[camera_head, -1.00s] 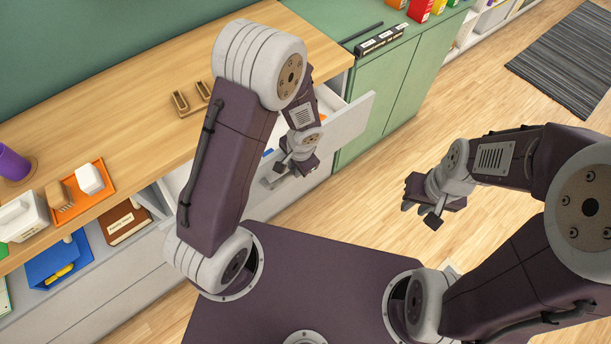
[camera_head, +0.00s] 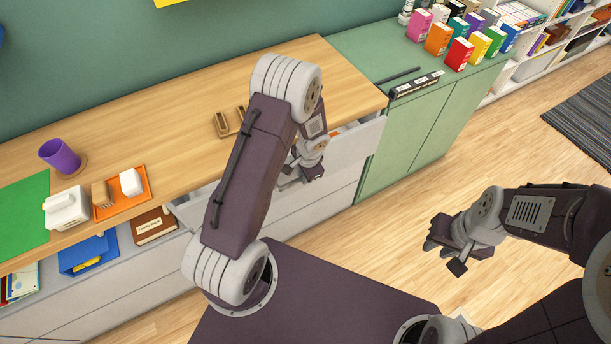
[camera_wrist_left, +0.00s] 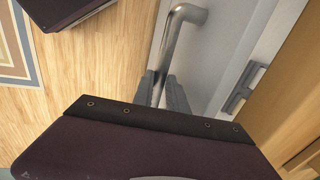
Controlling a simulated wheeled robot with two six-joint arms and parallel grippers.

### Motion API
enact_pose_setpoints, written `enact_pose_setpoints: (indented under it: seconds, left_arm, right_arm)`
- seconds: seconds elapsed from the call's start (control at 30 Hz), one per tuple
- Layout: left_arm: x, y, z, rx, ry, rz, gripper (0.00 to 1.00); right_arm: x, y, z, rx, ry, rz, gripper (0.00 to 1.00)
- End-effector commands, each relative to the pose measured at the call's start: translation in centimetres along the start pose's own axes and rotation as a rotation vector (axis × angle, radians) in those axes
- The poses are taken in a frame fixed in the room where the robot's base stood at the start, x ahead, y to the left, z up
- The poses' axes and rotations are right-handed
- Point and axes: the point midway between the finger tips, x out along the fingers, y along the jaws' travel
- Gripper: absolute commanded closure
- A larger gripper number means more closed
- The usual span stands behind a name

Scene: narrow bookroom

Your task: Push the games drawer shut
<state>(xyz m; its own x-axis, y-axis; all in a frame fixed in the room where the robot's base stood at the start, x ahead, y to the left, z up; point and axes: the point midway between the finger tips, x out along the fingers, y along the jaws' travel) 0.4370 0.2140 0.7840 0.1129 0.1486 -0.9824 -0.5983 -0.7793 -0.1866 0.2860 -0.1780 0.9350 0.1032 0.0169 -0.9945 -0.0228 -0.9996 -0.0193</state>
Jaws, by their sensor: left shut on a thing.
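The games drawer has a pale grey front (camera_head: 357,141) below the right end of the wooden counter. It stands slightly out, with a narrow strip of its inside showing behind my left arm. In the left wrist view, my left gripper (camera_wrist_left: 162,92) is shut on the drawer's silver bar handle (camera_wrist_left: 184,22). In the head view, my left gripper (camera_head: 295,178) is at the drawer front, partly hidden by its own wrist. My right gripper (camera_head: 442,250) hangs over open floor, away from the drawer; its finger gap is unclear.
The wooden counter (camera_head: 180,120) holds a purple cup (camera_head: 60,156), an orange tray (camera_head: 107,208) and a small wooden holder (camera_head: 228,122). A green cabinet (camera_head: 425,125) adjoins the drawer on the right. The wooden floor (camera_head: 400,215) in front is clear.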

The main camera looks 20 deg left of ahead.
Motion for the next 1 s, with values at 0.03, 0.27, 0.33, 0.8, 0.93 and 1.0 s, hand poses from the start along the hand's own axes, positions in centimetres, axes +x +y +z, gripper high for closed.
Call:
enact_pose_setpoints:
  seconds: [0.03,0.27,0.33,0.8,0.93,1.0]
  left_arm:
    - [-0.1,-0.1,-0.1,0.000,0.002,-0.001,1.00]
    - [-0.1,-0.1,-0.1,0.000,0.003,-0.001,0.77]
    - [-0.1,-0.1,-0.1,0.000,0.003,-0.001,0.73]
    - [-4.2,-0.1,-0.2,0.000,0.006,-0.004,0.73]
    - [-6.9,-0.1,-0.1,0.000,0.006,-0.003,0.73]
    - [-7.9,-0.1,-0.1,0.000,0.004,-0.003,0.73]
  right_arm:
    - [0.0,0.0,0.0,0.000,0.000,0.000,0.73]
    - [0.0,0.0,0.0,0.000,0.000,0.000,0.73]
    - [0.0,0.0,0.0,0.000,0.000,0.000,0.73]
    - [-1.3,0.0,-0.1,0.000,0.000,0.000,0.73]
    - [-1.8,0.0,-0.2,0.000,0.000,0.000,0.73]
    - [-1.9,0.0,-0.2,0.000,0.000,0.000,0.73]
